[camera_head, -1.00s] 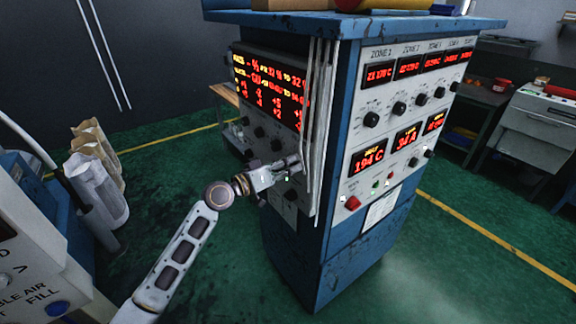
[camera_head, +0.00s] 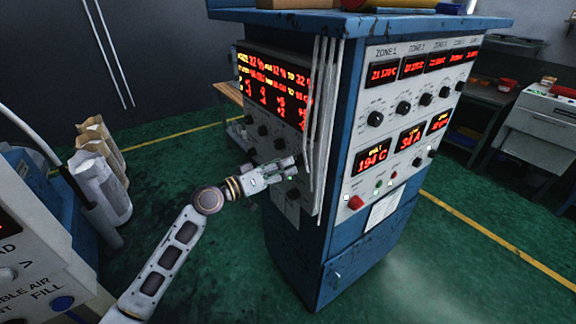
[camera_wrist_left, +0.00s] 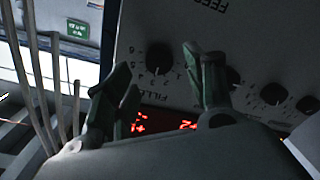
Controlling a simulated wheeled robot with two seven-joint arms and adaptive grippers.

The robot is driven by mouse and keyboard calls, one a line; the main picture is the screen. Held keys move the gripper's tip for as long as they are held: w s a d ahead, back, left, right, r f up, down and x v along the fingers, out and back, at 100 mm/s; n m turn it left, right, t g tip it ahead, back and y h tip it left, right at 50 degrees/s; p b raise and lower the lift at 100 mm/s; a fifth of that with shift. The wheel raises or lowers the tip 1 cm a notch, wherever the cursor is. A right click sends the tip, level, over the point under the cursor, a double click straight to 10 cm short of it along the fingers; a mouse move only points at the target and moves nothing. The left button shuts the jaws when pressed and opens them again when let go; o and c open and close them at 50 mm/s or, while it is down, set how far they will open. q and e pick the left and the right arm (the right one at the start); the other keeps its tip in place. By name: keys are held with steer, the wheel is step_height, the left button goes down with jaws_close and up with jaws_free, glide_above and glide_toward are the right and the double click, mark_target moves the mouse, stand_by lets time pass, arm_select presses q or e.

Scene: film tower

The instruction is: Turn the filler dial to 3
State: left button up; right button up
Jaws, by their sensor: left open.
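The filler dial (camera_wrist_left: 158,58) is a round black knob on a grey panel in the left wrist view, with a partly covered "FILLER" label beside it and printed numbers around it. My left gripper (camera_wrist_left: 157,60) is open, with one fingertip on each side of the dial in this view. I cannot tell whether they touch it. In the head view my left gripper (camera_head: 295,163) is at the side panel of the blue cabinet and hides the knob behind it. My right gripper is not in view.
Vertical pale pipes (camera_head: 319,120) run down the cabinet corner close beside my left gripper. Other black knobs (camera_head: 263,130) sit on the same panel under a red display (camera_head: 272,85). White sacks (camera_head: 98,175) stand at the left. Green floor (camera_head: 440,270) is open at the right.

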arm_select(q)
steer(key=v, duration=0.8)
steer(key=shift+a, duration=0.2)
steer(key=shift+s, duration=0.1)
stand_by(0.4)
